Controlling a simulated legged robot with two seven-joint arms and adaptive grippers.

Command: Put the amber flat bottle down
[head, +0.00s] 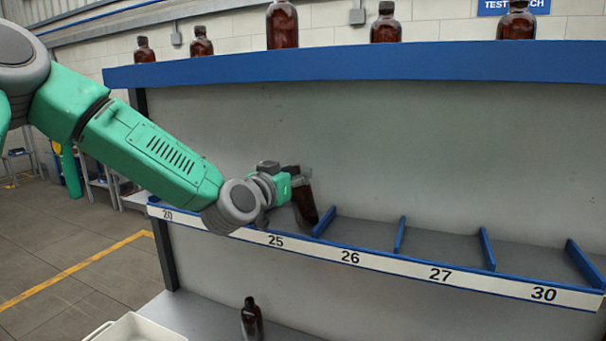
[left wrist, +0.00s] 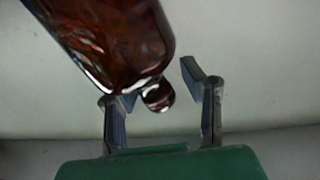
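The amber flat bottle (head: 306,207) is a dark brown bottle at compartment 25 of the numbered shelf, near the blue divider between 25 and 26. It leans slightly in the head view, and I cannot tell if its base rests on the shelf. My left gripper (head: 298,176) is at its upper part. In the left wrist view the bottle (left wrist: 105,35) fills the upper left, with its small rounded end between the fingers. The left gripper (left wrist: 165,95) has its fingers apart, with a gap at the right finger; the left fingertip is partly hidden. My right gripper is not in view.
The numbered shelf has a white label strip (head: 350,257) and blue dividers (head: 400,235); compartments 26 and 27 look empty. Several brown bottles stand on the blue top ledge (head: 350,66). Below are another brown bottle (head: 251,322) and a white bin (head: 135,327).

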